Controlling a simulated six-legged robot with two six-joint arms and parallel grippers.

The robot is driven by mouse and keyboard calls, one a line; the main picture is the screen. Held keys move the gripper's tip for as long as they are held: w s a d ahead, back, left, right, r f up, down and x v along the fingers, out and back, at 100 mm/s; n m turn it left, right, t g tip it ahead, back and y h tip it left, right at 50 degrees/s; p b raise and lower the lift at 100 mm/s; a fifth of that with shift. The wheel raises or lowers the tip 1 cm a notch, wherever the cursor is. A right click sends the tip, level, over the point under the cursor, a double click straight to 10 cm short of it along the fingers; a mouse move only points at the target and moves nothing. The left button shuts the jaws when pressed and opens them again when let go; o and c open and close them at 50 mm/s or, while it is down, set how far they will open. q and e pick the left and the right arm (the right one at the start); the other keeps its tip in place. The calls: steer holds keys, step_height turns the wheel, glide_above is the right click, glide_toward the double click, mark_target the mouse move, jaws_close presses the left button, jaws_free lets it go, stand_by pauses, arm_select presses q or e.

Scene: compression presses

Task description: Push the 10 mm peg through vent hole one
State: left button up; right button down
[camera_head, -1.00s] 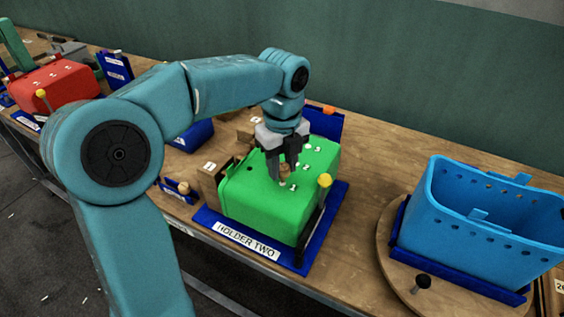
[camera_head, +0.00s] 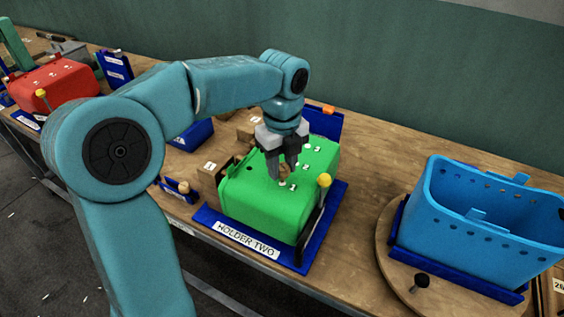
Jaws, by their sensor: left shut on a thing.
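My left gripper (camera_head: 283,174) points down over the top of a green box-shaped part (camera_head: 262,205). It is shut on a small tan peg (camera_head: 283,183), whose lower end is at the top face of the green part. I cannot tell how far the peg is in a hole. Small white number labels (camera_head: 292,187) mark the top face, and a dark hole (camera_head: 249,174) shows to the left of the gripper. The green part sits in a blue holder (camera_head: 303,261) labelled HOLDER TWO. My right gripper is not in view.
A yellow-topped lever (camera_head: 324,181) stands at the holder's right front. A blue perforated bin (camera_head: 474,228) stands on a round wooden board (camera_head: 388,270) at right. A small rack with a peg (camera_head: 183,187) is left of the holder. A red part (camera_head: 52,84) sits far left.

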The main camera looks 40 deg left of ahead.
arm_select(q)
steer(key=shift+f, duration=0.45)
stand_by(1.1)
steer(key=shift+r+p, duration=2.65)
steer(key=shift+r, duration=0.4)
